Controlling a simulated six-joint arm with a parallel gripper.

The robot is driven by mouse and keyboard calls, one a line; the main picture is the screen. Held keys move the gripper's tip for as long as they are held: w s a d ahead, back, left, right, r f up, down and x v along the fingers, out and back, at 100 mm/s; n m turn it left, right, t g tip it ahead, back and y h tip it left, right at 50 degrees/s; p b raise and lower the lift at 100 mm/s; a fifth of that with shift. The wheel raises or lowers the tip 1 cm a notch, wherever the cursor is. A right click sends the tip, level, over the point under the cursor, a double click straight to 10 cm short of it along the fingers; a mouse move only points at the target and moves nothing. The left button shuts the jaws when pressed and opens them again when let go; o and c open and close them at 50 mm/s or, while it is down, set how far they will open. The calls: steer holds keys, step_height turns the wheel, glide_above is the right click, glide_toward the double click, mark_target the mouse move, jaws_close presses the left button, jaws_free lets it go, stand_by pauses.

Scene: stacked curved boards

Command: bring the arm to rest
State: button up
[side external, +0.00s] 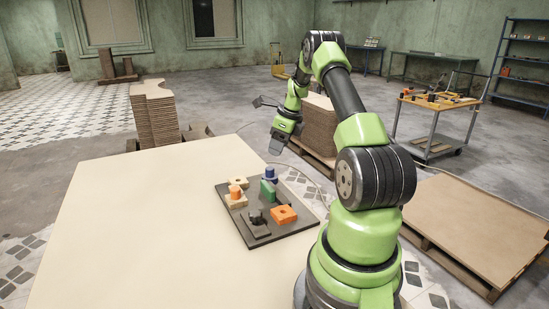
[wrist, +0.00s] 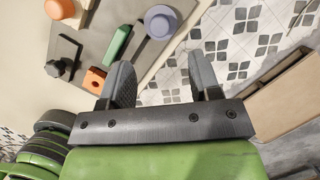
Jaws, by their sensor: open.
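My gripper (side external: 280,144) hangs in the air beyond the far right edge of the dark grey board (side external: 238,222), with its fingers pointing down. In the wrist view its two grey fingers (wrist: 160,75) are spread apart with nothing between them; floor tiles and the table edge show in the gap. My arm is bent, with its elbow raised high.
The board lies on the cream table (side external: 120,220) and carries an orange block (side external: 284,215), a green piece (side external: 267,192), a blue cylinder (side external: 271,173) and other parts. Stacked curved boards (side external: 157,118) stand behind. A tool trolley (side external: 436,103) and pallet (side external: 480,225) are at right.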

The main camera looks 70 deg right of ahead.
steer(key=shift+s+r, duration=0.2)
steer(key=shift+r, duration=0.4)
steer(key=w+a+r+n+t, duration=0.1)
steer(key=w+a+r+n, duration=0.2)
steer(key=a+r+n, duration=0.6)
steer(key=w+a+r+n, duration=0.3)
steer(key=a+r+n, duration=0.3)
steer(key=a, duration=0.6)
steer(key=s+a+r+n+t+y, duration=0.2)
steer(key=s+a+r+n, duration=0.1)
steer(key=s+a+n, duration=1.1)
steer(key=a+n, duration=0.3)
steer(key=shift+s+a+r+t, duration=0.15)
steer(key=shift+a+t, duration=0.1)
steer(key=shift+t, duration=0.15)
